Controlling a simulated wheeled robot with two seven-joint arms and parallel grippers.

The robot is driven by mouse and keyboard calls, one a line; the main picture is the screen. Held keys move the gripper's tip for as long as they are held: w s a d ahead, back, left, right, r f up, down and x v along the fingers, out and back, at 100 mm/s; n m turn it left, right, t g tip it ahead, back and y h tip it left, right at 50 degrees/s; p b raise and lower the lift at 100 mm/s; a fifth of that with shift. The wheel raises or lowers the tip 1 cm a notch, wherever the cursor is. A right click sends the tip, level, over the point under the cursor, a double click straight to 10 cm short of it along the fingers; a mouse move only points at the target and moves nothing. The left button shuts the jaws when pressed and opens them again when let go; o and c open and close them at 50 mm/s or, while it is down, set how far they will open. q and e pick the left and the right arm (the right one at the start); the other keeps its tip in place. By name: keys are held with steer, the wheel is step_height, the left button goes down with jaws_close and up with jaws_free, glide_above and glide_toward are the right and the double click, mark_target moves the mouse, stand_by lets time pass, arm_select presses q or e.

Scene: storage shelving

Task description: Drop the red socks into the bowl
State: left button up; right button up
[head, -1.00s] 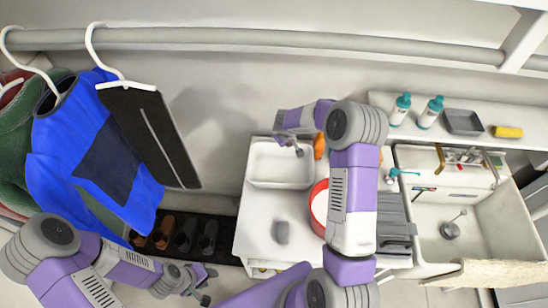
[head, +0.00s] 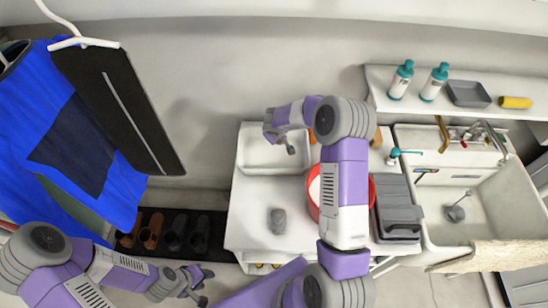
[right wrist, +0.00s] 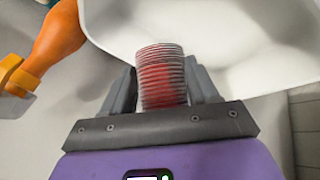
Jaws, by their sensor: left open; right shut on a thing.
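The red socks (right wrist: 160,75), a roll with red and grey stripes, are held between the fingers of my right gripper (right wrist: 163,92) in the right wrist view. In the head view this gripper (head: 290,148) hangs over the white tray (head: 246,150), and the socks show only as a small dark bit. The bowl (head: 314,196), red outside and pale inside, stands on the white counter to the right of that gripper. My right forearm hides its middle. My left gripper (head: 197,284) is open and empty at lower left, away from the counter.
A grey rolled item (head: 278,221) lies on the white counter (head: 250,215) left of the bowl. A grey box (head: 398,205) and a sink (head: 485,215) are to the right. An orange bottle (right wrist: 50,45) stands beside the tray. Hanging clothes (head: 75,125) fill the left.

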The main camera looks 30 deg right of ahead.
steer(key=b, duration=0.3)
glide_above(278, 155)
steer(key=shift+f, duration=2.85)
steer(key=o, duration=1.2)
steer(key=shift+r, duration=0.15)
steer(key=v, duration=0.7)
steer(key=shift+s+a+r, duration=0.1)
steer(key=shift+s+r, duration=0.05)
steer(key=shift+r, duration=0.05)
steer(key=shift+r+p, duration=0.1)
steer(key=shift+p, duration=0.2)
